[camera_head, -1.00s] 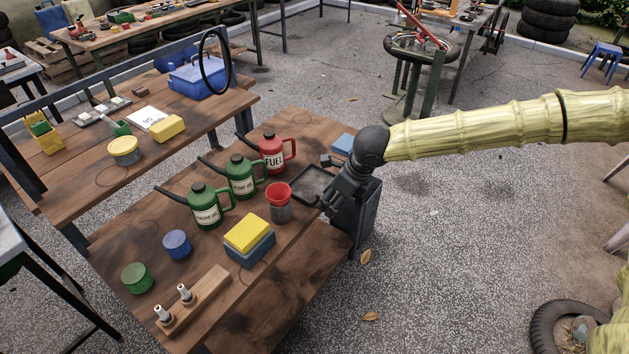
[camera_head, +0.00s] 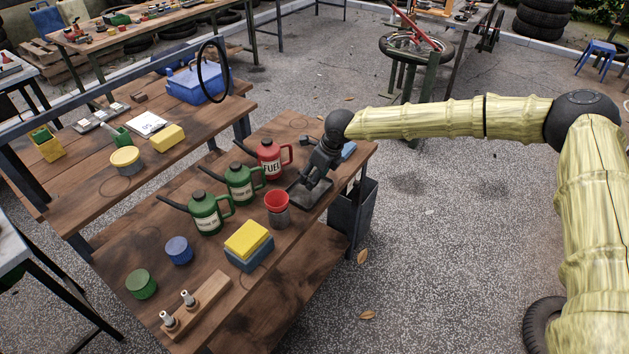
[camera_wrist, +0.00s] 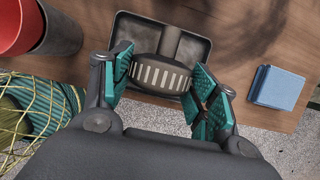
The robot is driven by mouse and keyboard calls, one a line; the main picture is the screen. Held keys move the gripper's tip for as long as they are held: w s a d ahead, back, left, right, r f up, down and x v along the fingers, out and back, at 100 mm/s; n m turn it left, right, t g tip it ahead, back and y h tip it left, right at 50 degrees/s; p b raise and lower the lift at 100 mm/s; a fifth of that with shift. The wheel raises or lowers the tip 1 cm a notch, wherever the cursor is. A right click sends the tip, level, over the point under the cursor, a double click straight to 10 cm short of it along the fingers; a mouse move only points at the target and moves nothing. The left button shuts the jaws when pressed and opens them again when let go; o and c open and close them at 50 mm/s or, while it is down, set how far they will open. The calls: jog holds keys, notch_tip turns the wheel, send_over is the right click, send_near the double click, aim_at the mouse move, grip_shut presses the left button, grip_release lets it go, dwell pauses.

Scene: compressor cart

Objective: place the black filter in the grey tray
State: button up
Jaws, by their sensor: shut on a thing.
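The black filter (camera_wrist: 160,76) shows in the wrist view as a dark round body with a band of light slots. My gripper (camera_wrist: 161,66), with teal pads, is shut on it, one finger on each side. The grey tray (camera_wrist: 198,45) lies on the table just beyond and under the filter. The filter's near part overlaps the tray's near rim in the picture; whether it touches the tray, I cannot tell. In the head view my gripper (camera_head: 313,180) points down at the tray (camera_head: 300,202), and the filter is not clear there.
A red funnel in a grey cup (camera_head: 277,208) stands close left of the tray, with a red fuel can (camera_head: 270,158) behind it. A blue block (camera_wrist: 277,88) lies right of the tray. Green oil cans (camera_head: 208,215) and a yellow sponge (camera_head: 246,237) stand further left.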

jog(key=shift+f+p, duration=0.55)
jog(key=shift+f, duration=1.1)
jog(key=shift+f, duration=0.1)
jog(key=o, duration=1)
jog(key=shift+o, duration=0.2)
jog(key=b+v, duration=0.2)
jog(key=v, duration=1)
jog(key=shift+b, duration=0.35)
